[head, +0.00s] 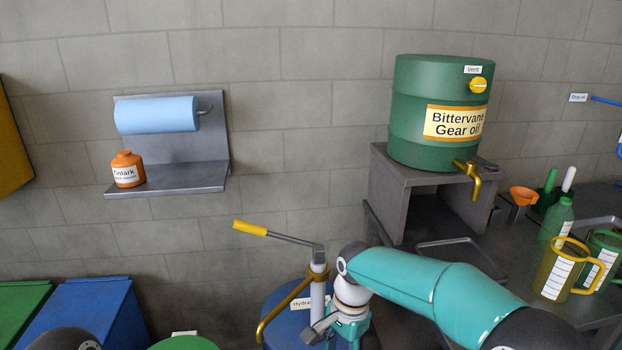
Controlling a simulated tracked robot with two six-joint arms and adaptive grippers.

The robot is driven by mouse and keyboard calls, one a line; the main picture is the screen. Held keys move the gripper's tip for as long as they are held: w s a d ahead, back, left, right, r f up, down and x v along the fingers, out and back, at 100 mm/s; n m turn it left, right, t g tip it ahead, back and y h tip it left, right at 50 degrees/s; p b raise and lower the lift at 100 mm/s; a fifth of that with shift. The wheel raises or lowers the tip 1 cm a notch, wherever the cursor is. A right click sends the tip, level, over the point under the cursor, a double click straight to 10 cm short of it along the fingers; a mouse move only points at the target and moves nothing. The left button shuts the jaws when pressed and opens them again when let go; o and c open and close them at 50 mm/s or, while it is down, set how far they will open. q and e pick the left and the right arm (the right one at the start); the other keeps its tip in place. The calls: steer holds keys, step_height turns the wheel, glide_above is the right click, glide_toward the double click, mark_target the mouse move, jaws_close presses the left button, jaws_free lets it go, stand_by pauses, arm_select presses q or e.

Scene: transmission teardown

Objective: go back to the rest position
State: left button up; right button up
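My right arm comes in from the lower right, teal with a white wrist. My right gripper (322,332) is at the bottom edge, pointing down beside the hand pump (318,291) on a blue drum. Its fingers are partly cut off by the frame, so I cannot tell whether it is open or shut, or whether it touches the pump. My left gripper is out of view.
The pump's yellow-ended lever (250,229) sticks out to the left. A green gear oil drum (410,115) with a brass tap stands on a grey stand (388,199). Jugs (560,270) stand at right. A wall shelf (190,178) holds an orange bottle (126,169).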

steer(key=s+d+f+g+y, duration=0.1)
steer(key=s+d+f+g, duration=0.1)
steer(key=s+d+f, duration=0.5)
steer(key=s+f+g+y, duration=0.1)
steer(key=s+f, duration=0.4)
steer(key=f, duration=0.6)
steer(key=s+f+n+t+y, duration=0.1)
steer(key=s+f+n+t, duration=0.3)
steer(key=s+f+n, duration=0.3)
steer(key=s, duration=0.2)
steer(key=shift+s+a+f+n, duration=0.2)
steer(key=shift+s+a+n, duration=0.05)
steer(key=shift+s+n, duration=0.05)
